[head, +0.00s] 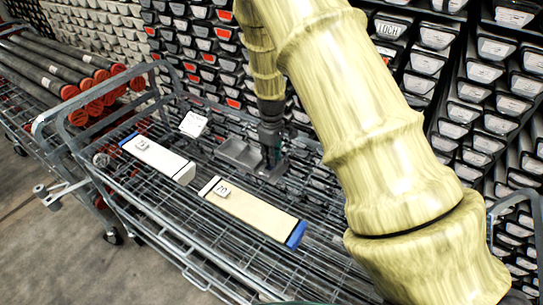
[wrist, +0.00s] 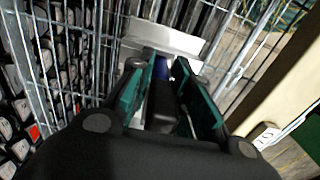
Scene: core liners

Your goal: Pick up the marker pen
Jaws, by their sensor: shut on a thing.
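My gripper (head: 271,158) points down over the wire cart, at the right side of a grey tray (head: 240,153). In the wrist view its two teal-sided fingers (wrist: 165,78) are closed on a dark, long thing with a blue part at its far end, which looks like the marker pen (wrist: 162,100). It lies lengthwise between the fingers. The pen cannot be made out in the head view, where the gripper hides it. The pale tray wall (wrist: 170,38) shows just beyond the fingertips; I cannot tell whether the pen touches the tray.
Two long pale boxes with blue ends, one on the left (head: 158,158) and one nearer (head: 252,208), lie on the wire cart (head: 150,205). A small white block (head: 193,124) is behind. Racks of core liners (head: 205,60) stand close behind the cart. Red-capped tubes (head: 95,95) lie at left.

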